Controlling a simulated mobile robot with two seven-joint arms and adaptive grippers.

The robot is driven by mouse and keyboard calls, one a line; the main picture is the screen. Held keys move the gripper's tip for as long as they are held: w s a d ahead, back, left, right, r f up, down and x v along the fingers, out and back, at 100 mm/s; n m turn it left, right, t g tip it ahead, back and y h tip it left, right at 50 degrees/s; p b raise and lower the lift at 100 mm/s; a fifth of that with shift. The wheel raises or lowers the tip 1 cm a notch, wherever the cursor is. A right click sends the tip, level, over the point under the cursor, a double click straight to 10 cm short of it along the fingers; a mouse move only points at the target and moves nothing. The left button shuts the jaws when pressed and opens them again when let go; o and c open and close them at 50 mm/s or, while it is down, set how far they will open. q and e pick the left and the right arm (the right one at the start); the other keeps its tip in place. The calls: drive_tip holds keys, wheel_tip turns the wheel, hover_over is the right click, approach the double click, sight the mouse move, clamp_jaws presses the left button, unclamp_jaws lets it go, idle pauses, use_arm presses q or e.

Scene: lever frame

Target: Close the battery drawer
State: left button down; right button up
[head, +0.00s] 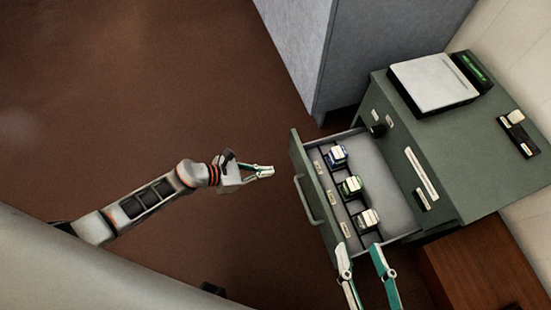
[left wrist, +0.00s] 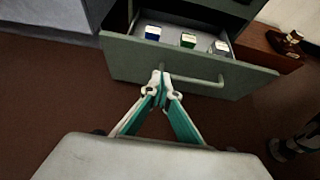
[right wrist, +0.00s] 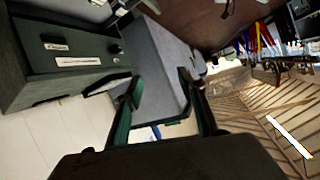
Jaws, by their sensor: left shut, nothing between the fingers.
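The battery drawer (head: 300,165) of the green cabinet (head: 440,155) stands open. Several battery packs, with blue, green and pale sides, sit in its divided front part. Its bar handle (head: 308,203) is on the outer face. My left gripper (head: 272,171) is shut and empty, just left of the drawer front. In the left wrist view its fingertips (left wrist: 160,78) appear close to the front, near the handle's left end (left wrist: 190,79); contact cannot be told. My right gripper (head: 361,247) is open at the drawer's lower side edge; its spread fingers also show in the right wrist view (right wrist: 162,88).
A white scale (head: 432,83) with a black display lies on the cabinet top, near a small black device (head: 518,133). A grey cabinet (head: 300,45) stands behind the drawer. A wooden piece (head: 480,270) stands at lower right. The brown floor left of the drawer is clear.

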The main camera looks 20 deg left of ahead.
sight(305, 166)
use_arm(q)
drive_tip(key=x, duration=0.3)
drive_tip(key=b+x, duration=0.1)
drive_tip(key=x, duration=0.3)
drive_tip(key=r+b+x, duration=0.1)
drive_tip(key=x, duration=0.2)
drive_tip(key=shift+w+d+f, duration=0.15)
drive_tip(key=shift+w+d, duration=0.1)
drive_tip(key=shift+d, duration=0.15)
drive_tip(key=shift+w+d+b, duration=0.3)
drive_tip(key=shift+w+d, duration=0.2)
drive_tip(key=shift+d, duration=0.1)
use_arm(e)
drive_tip(key=shift+s+a+f+m+y, duration=0.1)
drive_tip(key=shift+s+a+f+m, duration=0.1)
drive_tip(key=shift+a+m, duration=0.35)
drive_tip(key=shift+s+a+f+m+y, duration=0.1)
drive_tip(key=shift+s+a+m, duration=0.15)
drive_tip(key=shift+a+m, duration=0.3)
drive_tip(key=shift+s+a+f+m+y, duration=0.1)
drive_tip(key=shift+s+a+f+m, duration=0.1)
drive_tip(key=shift+a+m, duration=0.35)
drive_tip(key=shift+r, duration=0.1)
